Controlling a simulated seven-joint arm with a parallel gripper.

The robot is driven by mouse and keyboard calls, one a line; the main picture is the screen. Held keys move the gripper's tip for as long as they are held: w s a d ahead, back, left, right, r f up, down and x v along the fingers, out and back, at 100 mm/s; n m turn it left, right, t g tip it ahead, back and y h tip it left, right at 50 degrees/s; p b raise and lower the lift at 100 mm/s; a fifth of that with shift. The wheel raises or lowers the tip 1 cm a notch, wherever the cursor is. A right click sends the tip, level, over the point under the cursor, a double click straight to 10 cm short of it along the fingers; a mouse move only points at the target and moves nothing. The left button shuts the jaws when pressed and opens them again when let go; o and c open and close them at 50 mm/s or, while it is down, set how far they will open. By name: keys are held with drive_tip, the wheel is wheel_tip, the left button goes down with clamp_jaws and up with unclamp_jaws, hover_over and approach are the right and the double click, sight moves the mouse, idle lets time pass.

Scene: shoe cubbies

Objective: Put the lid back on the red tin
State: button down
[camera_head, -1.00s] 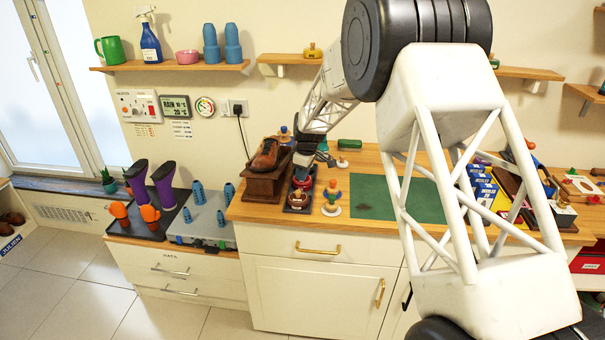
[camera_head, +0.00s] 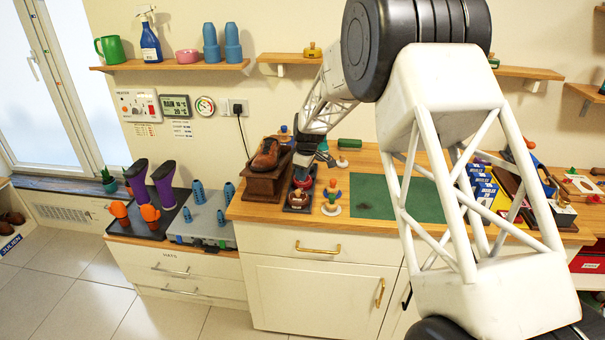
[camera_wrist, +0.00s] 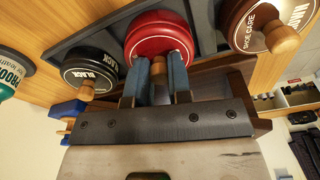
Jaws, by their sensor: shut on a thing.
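My gripper (camera_wrist: 158,72) has its two blue fingers shut on the wooden knob of the red lid (camera_wrist: 158,28) in the wrist view. The red lid is round and sits at or just over the red tin (camera_head: 303,183), in the dark tray in the head view. I cannot tell whether the lid is fully seated, since the gripper and lid cover the tin's rim.
A wooden box (camera_head: 266,183) with a brown shoe (camera_head: 266,154) is to the left.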

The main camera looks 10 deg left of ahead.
idle(0.4)
drive_tip(key=shift+c, duration=2.4)
unclamp_jaws()
drive_tip(key=shift+r, duration=0.1)
drive_tip(key=shift+r, duration=3.4)
drive_tip(key=shift+c, duration=0.4)
clamp_jaws()
